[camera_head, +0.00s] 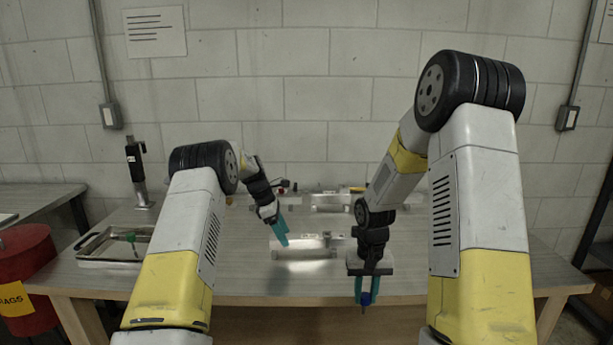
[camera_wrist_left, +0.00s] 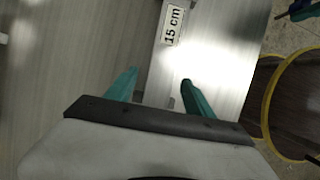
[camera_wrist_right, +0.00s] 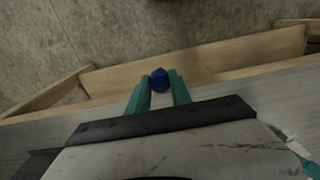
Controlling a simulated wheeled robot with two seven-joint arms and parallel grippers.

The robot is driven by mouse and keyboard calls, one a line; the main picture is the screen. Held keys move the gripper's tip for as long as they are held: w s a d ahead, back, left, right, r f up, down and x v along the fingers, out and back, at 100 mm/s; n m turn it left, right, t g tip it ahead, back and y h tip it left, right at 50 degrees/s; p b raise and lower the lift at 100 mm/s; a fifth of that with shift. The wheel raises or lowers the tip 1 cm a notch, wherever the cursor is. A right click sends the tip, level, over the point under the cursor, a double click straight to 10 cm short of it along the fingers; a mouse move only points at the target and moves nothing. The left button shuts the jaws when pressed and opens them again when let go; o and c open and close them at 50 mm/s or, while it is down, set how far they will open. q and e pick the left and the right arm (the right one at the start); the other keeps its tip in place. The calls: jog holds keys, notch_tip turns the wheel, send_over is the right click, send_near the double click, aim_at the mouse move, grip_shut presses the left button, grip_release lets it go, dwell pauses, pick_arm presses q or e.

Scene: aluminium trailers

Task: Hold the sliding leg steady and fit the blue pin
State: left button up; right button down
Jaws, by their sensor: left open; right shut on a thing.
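An aluminium piece (camera_head: 300,253), apparently the sliding leg, lies across the middle of the bench. In the left wrist view its bright metal face (camera_wrist_left: 222,55) carries a "15 cm" label (camera_wrist_left: 172,24). My left gripper (camera_head: 281,238) is open just above it, and in the left wrist view its teal fingers (camera_wrist_left: 161,88) are apart near the metal's edge. I cannot tell whether they touch it. My right gripper (camera_head: 363,296) is shut on the blue pin (camera_head: 366,299), held at the bench's front edge, right of the aluminium piece. The pin's blue end (camera_wrist_right: 159,82) shows between the right fingertips.
A metal tray (camera_head: 113,262) with a green item sits at the bench's left. A black-and-silver upright tool (camera_head: 137,172) stands behind it. More aluminium parts (camera_head: 330,203) lie farther back. A red bin (camera_head: 28,280) stands at far left. The bench's right side (camera_head: 555,262) looks clear.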

aim_at(304, 243)
pick_arm(q)
jog(key=shift+x, duration=2.5)
grip_shut()
